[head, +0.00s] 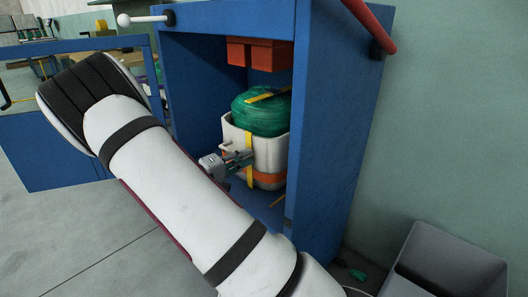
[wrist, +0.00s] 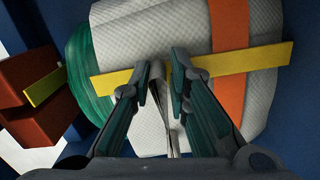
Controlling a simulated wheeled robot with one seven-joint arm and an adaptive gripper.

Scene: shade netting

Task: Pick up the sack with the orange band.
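The sack with the orange band (head: 268,152) is off-white and stands upright in a blue cabinet. Its orange band (head: 270,180) runs around the lower part; a yellow strap crosses it. In the wrist view the pale woven sack (wrist: 135,40) fills the middle, with the orange band (wrist: 229,55) to the right. My gripper (head: 246,158) is at the sack's near side. In the wrist view my gripper (wrist: 162,80) has its fingers apart, with a thin pale loop or fold of the sack between them. Whether either finger presses it is unclear.
A green bundle (head: 262,112) with a yellow strap sits on top of the sack. Orange-red blocks (head: 260,54) are above it. The cabinet's blue side wall (head: 335,110) stands close at right. A grey bin (head: 440,265) is on the floor at lower right.

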